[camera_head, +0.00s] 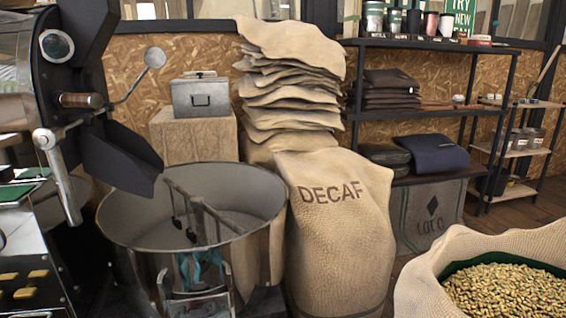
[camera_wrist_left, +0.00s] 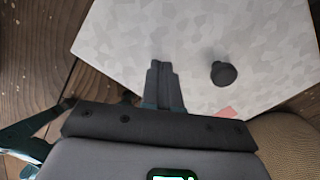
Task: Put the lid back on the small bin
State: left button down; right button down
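A flat pale grey panel with a mottled pattern (camera_wrist_left: 130,40) fills much of the left wrist view and looks like a lid. A dark round knob (camera_wrist_left: 224,73) stands up from it. My left gripper (camera_wrist_left: 164,68) shows over the panel, to the left of the knob and apart from it. Its two fingers are side by side with nothing seen between them. Whether they touch the panel I cannot tell. No container is clearly recognisable as the small bin.
A round metal drum (camera_head: 262,190) stands at the left, beside a DECAF sack (camera_head: 340,225). Behind are a grey metal box (camera_head: 201,99) on a tan block (camera_head: 190,140) and stacked empty sacks (camera_head: 290,85). An open sack of beans (camera_head: 500,292) is at right.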

pick_arm(q)
jog(key=shift+f+b, duration=0.75)
jog(key=shift+f, duration=0.1)
dwell(0.4)
jog(key=shift+r, duration=0.2)
dwell(0.3)
notch_tip(320, 180, up, 7)
jog(key=p, duration=0.5)
jog(key=shift+p, duration=0.4)
jog(key=shift+f, duration=0.15)
